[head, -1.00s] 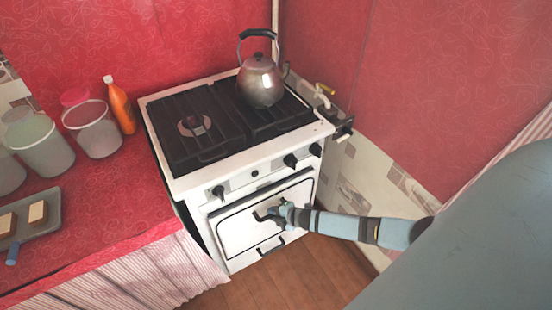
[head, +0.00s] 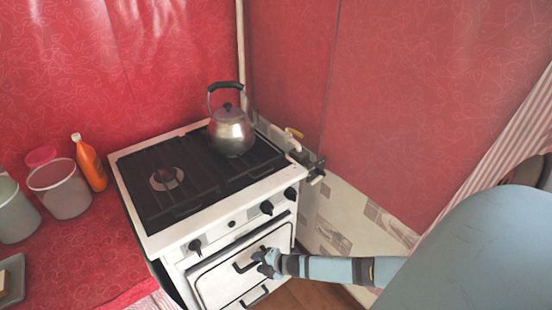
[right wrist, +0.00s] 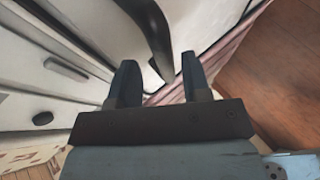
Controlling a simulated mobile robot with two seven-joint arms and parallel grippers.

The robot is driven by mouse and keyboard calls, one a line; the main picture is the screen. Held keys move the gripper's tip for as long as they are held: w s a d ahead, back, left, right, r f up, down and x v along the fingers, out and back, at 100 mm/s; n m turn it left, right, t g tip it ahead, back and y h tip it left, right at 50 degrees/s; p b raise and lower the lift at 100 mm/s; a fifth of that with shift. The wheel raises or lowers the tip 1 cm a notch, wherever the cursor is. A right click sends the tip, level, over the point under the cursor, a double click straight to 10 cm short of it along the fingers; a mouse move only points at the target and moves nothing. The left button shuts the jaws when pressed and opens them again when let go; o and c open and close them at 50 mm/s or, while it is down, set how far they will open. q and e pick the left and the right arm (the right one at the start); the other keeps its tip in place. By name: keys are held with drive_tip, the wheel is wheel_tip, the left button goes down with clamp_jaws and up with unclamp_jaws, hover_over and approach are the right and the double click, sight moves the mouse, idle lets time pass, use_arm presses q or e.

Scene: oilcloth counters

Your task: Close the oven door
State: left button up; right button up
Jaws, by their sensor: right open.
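The oven door (head: 217,284) is a white panel with a dark handle, on the front of the white stove (head: 160,242). It looks upright and close to the stove front; I cannot tell whether it is fully flush. My right gripper (head: 259,262) is at the door's dark handle (head: 243,266). In the right wrist view the gripper (right wrist: 158,72) has its two dark fingers apart, and the curved handle (right wrist: 150,38) shows just beyond and between the fingertips. Contact is unclear. My left gripper is not in view.
A metal kettle (head: 231,133) stands on the dark hob grate (head: 190,195). A pipe with a yellow valve (head: 293,133) is at the stove's right back corner. Wooden floor (head: 315,294) lies below.

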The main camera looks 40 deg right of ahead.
drive_tip(key=v, duration=1)
drive_tip(key=shift+s+r+p, duration=0.2)
drive_tip(key=shift+s+p, duration=0.15)
drive_tip(key=shift+p, duration=0.05)
drive_tip(key=s+a+r+m+p, duration=0.4)
drive_tip(key=s+a+r+m, duration=0.1)
drive_tip(key=a+r+m, duration=0.3)
drive_tip(key=s+a+r+m+h+p, duration=0.1)
drive_tip(key=s+a+r+m+p, duration=0.3)
drive_tip(key=a+r, duration=0.7)
drive_tip(key=s+r+m, duration=0.1)
drive_tip(key=s+m, duration=0.1)
drive_tip(key=m, duration=0.2)
drive_tip(key=shift+a, duration=0.25)
drive_tip(key=shift+s+r, duration=0.1)
